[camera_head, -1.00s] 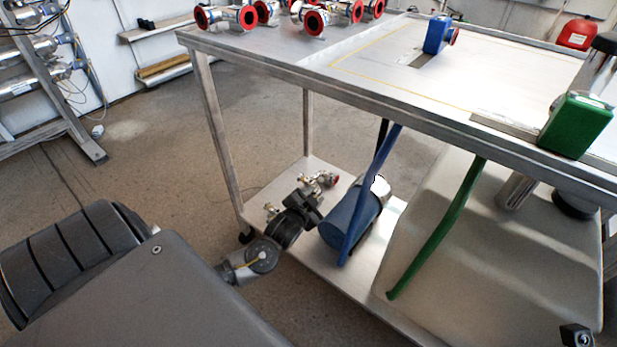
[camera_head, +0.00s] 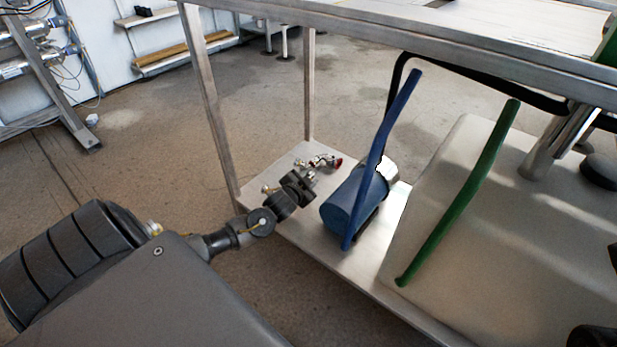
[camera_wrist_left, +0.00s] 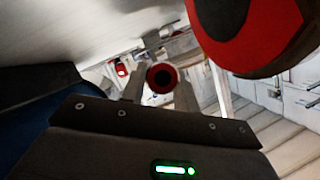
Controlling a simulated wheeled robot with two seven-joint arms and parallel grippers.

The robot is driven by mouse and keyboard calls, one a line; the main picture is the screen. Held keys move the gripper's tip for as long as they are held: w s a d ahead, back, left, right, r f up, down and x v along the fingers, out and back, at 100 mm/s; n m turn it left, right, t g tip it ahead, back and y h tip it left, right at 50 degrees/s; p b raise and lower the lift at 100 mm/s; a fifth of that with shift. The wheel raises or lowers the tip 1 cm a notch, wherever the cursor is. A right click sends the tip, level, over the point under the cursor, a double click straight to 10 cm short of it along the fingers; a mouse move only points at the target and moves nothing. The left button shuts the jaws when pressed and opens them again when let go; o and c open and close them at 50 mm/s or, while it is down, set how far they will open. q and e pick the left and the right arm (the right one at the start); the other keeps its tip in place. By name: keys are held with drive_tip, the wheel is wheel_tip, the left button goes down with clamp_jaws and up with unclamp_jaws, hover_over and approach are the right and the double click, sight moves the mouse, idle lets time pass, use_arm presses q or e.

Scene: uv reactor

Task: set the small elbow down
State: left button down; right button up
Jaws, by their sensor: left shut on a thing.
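My left gripper (camera_head: 309,175) reaches over the far left part of the cart's lower shelf (camera_head: 290,230). It is shut on the small elbow (camera_head: 325,161), a shiny metal piece with a red end. In the left wrist view the elbow's round red end (camera_wrist_left: 162,78) shows between the two fingers. I cannot tell whether the elbow touches the shelf; the gripper hides part of it. My right gripper does not show clearly.
A blue cylinder (camera_head: 348,205) lies on the shelf right of my gripper. The tabletop edge (camera_head: 420,40) runs above. A large red flange (camera_wrist_left: 262,35) is close in the wrist view.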

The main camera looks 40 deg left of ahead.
use_arm(q)
drive_tip(key=shift+f, duration=0.3)
drive_tip(key=shift+r, duration=0.1)
drive_tip(key=shift+f, duration=0.6)
drive_tip(key=c, duration=1.1)
unclamp_jaws()
drive_tip(key=shift+o, duration=0.2)
